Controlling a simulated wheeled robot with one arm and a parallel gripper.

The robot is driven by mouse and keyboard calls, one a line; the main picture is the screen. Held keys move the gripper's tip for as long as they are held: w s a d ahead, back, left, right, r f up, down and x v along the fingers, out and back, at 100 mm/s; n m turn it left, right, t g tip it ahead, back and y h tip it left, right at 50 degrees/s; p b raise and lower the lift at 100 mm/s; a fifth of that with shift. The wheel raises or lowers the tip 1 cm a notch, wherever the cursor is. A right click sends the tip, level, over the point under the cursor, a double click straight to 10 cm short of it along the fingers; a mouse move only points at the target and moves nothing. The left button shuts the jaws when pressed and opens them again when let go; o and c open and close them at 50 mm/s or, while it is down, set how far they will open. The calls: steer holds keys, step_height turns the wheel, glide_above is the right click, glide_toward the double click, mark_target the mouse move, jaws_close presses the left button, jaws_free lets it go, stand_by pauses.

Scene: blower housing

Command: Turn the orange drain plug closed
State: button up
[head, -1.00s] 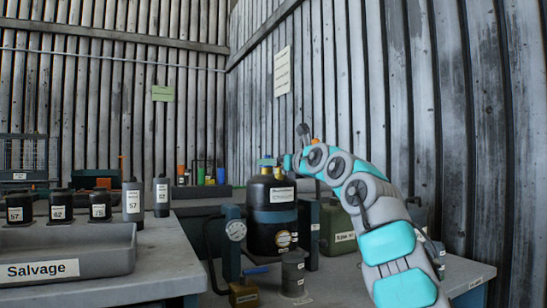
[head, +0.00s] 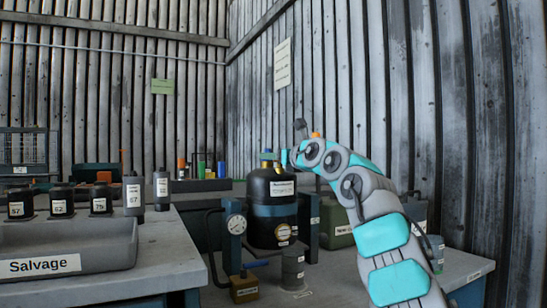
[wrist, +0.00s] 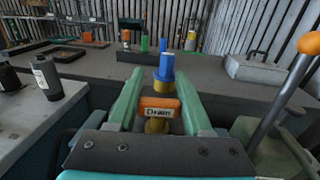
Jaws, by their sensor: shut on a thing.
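The orange drain plug (wrist: 160,107), labelled "Drain", sits on a brass-coloured stem in the wrist view. The green fingers of my gripper (wrist: 158,100) stand on its left and right sides, shut on it. A blue plug (wrist: 166,68) on a brass base stands just beyond it. In the head view my gripper (head: 286,158) is at the top of a black tank (head: 270,190); the orange plug is hidden there by my gripper and wrist. The plug's seat is not clear in either view.
A lever with an orange knob (wrist: 310,43) rises close on the right of my gripper. A grey "Salvage" tray (head: 100,250) and several black bottles are on the left bench. A grey case (wrist: 252,66) stands behind.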

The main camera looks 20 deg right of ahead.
jaws_close()
steer(key=shift+w+m+h+b, duration=0.1)
steer(key=shift+m+h+b, duration=0.4)
steer(key=shift+h, duration=0.2)
steer(key=shift+d+m+h, duration=0.2)
steer(key=shift+m+h, duration=0.1)
steer(key=shift+h, duration=0.1)
steer(key=o, duration=1)
jaws_free()
steer(key=shift+b, duration=0.35)
